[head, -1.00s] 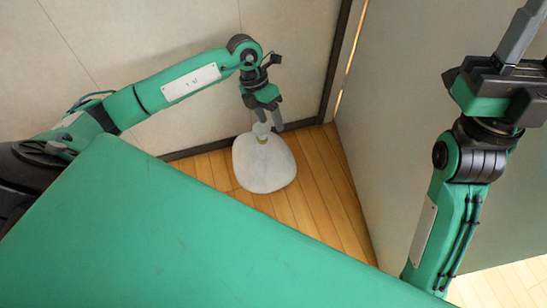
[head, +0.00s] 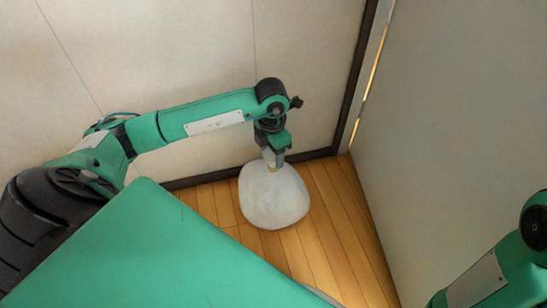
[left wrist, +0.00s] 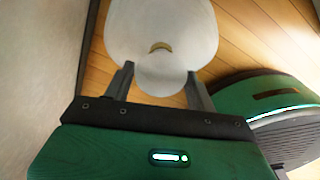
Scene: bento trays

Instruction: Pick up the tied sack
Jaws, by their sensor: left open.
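The tied sack (head: 273,200) is white and rounded. It stands on the wooden floor in the corner, with a yellowish tie around its neck. My left gripper (head: 272,163) points down at the sack's top in the head view. In the left wrist view the sack (left wrist: 160,22) shows its tie and its pale gathered top. The open fingers of my left gripper (left wrist: 160,72) are on either side of that top. I cannot tell whether they touch it. My right gripper is out of view; only part of my right arm shows at the lower right in the head view.
A pale wall (head: 190,50) stands behind the sack, and a grey panel (head: 465,130) rises on the right. They meet near a dark trim. Bare wooden floor (head: 340,230) lies to the right of the sack.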

